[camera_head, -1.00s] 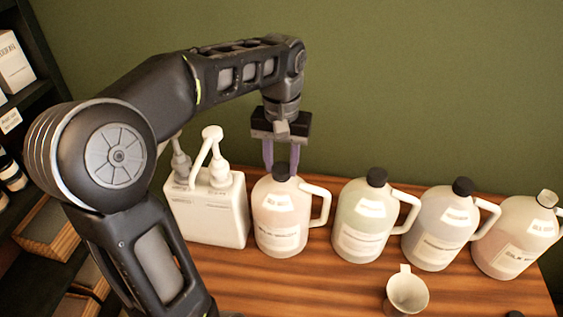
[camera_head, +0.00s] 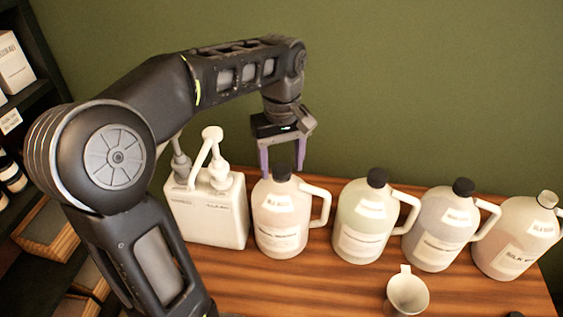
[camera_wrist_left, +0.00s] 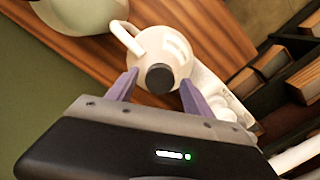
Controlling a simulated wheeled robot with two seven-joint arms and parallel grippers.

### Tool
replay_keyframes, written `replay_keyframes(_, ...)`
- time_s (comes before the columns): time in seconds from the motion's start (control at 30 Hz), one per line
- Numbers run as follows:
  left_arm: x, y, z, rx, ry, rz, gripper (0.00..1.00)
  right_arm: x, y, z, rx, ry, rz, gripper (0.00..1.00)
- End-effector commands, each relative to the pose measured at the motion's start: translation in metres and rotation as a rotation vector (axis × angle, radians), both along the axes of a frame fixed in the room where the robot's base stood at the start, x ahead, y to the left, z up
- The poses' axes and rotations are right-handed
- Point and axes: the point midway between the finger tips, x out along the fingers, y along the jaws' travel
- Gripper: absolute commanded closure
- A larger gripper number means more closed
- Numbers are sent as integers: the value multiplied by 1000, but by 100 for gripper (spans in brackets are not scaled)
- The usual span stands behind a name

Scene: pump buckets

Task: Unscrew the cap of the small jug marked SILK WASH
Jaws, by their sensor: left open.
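A small pale jug (camera_head: 281,218) with a black cap (camera_head: 281,174) stands on the wooden table, left end of the jug row; its label is too blurred to read surely. My left gripper (camera_head: 282,168) is open above it, fingers pointing down on either side of the cap. In the left wrist view the cap (camera_wrist_left: 159,78) shows between the two purple fingers, with gaps on both sides. The rightmost jug (camera_head: 516,238) has a label that seems to begin SILK; its top (camera_head: 546,198) looks pale, without a black cap. My right gripper is not in view.
A white pump container (camera_head: 207,215) stands close left of the jug. Two more black-capped jugs (camera_head: 364,222) (camera_head: 440,230) stand to the right. A white funnel-like cup (camera_head: 407,292) is at the front. Shelves (camera_head: 28,150) are at far left.

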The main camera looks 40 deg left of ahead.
Motion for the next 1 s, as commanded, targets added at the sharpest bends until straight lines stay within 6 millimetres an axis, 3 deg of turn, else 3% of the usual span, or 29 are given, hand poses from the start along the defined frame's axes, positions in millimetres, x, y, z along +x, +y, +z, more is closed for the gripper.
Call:
replay_keyframes(0.47, 0, 0, 0, 0, 0, -36, 40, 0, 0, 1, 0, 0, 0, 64)
replay_keyframes(0.67, 0, 0, 2, 0, 0, -302, 40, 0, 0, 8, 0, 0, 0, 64)
replay_keyframes(1.0, 0, 0, 1, -1, 1, -924, 40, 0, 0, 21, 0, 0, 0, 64)
